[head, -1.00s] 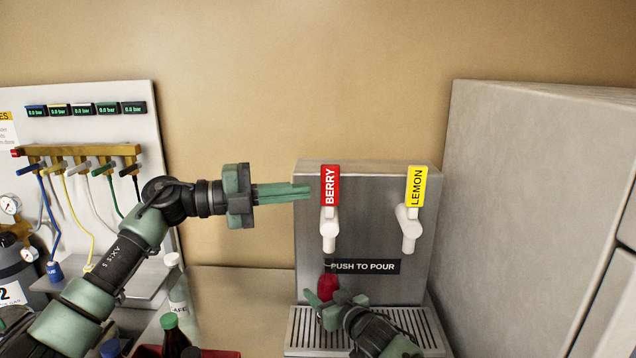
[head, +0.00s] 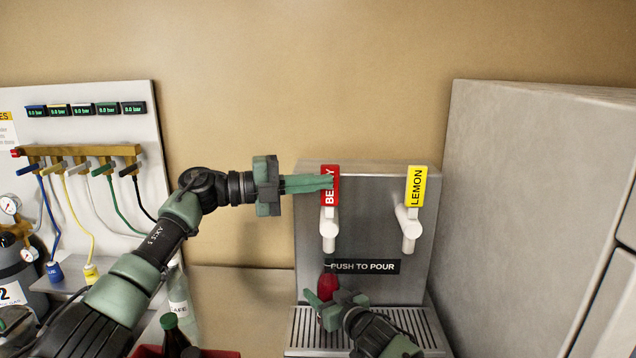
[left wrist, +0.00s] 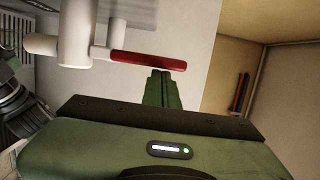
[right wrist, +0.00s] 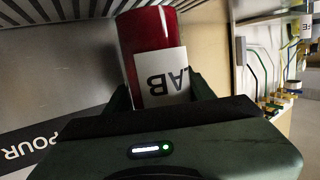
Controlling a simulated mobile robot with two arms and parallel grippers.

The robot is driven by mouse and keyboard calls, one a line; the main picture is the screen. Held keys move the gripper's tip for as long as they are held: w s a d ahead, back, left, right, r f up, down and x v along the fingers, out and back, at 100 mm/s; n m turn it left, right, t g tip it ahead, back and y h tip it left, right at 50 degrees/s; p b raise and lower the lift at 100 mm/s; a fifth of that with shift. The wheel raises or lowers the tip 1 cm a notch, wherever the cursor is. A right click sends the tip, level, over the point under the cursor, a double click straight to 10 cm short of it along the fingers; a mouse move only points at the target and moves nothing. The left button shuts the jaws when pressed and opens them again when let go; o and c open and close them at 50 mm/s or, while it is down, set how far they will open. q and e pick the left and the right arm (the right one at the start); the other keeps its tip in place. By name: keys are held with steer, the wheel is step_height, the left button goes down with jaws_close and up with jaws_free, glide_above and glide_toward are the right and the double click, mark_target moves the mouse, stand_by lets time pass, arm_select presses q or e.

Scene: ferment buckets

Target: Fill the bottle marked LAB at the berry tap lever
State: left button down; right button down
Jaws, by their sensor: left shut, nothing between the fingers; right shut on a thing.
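The berry tap lever (head: 330,172) is a red upright handle above a white spout (head: 328,234) on a steel dispenser. It shows edge-on as a red bar in the left wrist view (left wrist: 148,62). My left gripper (head: 326,182) is shut and empty, its fingertips overlapping the lever in the head view; I cannot tell whether they touch. My right gripper (head: 328,303) is shut on a red bottle (head: 327,286) beneath the berry spout. The bottle carries a white LAB label (right wrist: 163,76) in the right wrist view. Its mouth and fill level cannot be made out.
A yellow lemon tap lever (head: 416,185) stands to the right. A slotted drip tray (head: 425,325) lies below the taps. A tall grey cabinet (head: 540,200) closes off the right. Dark bottles (head: 172,335) stand at lower left, near a gas hose panel (head: 95,150).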

steer(key=shift+r, duration=0.15)
arm_select(q)
steer(key=shift+w+r+n+y, duration=0.15)
steer(key=shift+w+n, duration=0.5)
steer(key=shift+w, duration=0.15)
steer(key=shift+w+r+n+y, duration=0.1)
steer(key=shift+w+n+y, duration=0.05)
steer(key=shift+w+n, duration=0.6)
steer(key=shift+w, duration=0.1)
steer(key=s+a+r, duration=0.2)
steer(key=s+a, duration=0.4)
steer(key=a, duration=0.3)
steer(key=shift+a, duration=0.3)
steer(key=shift+r, duration=0.15)
stand_by(0.9)
